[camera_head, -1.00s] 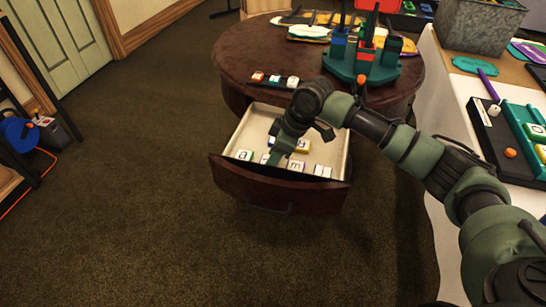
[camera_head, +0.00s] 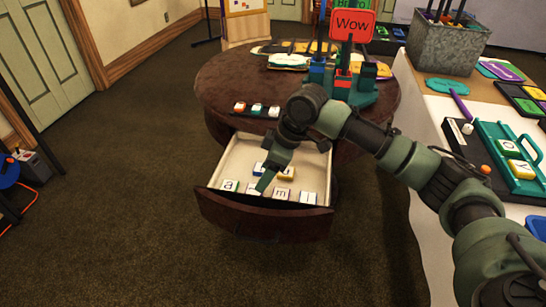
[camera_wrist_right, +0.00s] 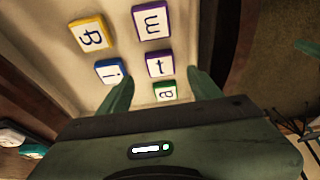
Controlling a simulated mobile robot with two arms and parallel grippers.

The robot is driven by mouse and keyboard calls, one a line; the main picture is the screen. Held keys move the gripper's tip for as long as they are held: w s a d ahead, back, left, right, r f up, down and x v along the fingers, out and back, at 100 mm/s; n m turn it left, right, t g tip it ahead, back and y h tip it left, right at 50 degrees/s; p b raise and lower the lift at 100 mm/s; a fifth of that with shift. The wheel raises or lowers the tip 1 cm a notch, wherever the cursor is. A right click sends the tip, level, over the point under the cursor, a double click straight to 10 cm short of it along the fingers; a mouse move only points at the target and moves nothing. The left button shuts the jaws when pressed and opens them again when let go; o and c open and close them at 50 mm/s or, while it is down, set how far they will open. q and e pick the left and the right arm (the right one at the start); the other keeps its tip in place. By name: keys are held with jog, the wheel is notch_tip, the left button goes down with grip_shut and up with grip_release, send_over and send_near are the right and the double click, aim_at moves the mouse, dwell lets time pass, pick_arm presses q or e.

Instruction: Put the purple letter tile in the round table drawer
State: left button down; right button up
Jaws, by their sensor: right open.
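The round table (camera_head: 225,85) has its drawer (camera_head: 232,155) pulled open. In the drawer lie a purple-edged "m" tile (camera_head: 281,193) and a purple-edged "t" tile (camera_wrist_right: 160,66); the pictures do not settle which the task means. My right gripper (camera_head: 264,184) reaches down into the drawer. In the right wrist view my open fingers (camera_wrist_right: 159,76) stand either side of the "t" tile. My left gripper is not in view.
On the tabletop are a row of small tiles (camera_head: 257,109) and a teal holder with a "Wow" sign (camera_head: 352,26). At right a cloth-covered table (camera_head: 425,150) bears a metal bin (camera_head: 440,40) and a teal tray (camera_head: 510,155). Carpet is clear at front left.

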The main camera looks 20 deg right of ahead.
pick_arm(q)
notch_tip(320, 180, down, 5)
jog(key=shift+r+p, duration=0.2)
jog(key=shift+p, duration=0.25)
pick_arm(e)
jog(key=v, duration=0.6)
jog(key=shift+f, duration=0.1)
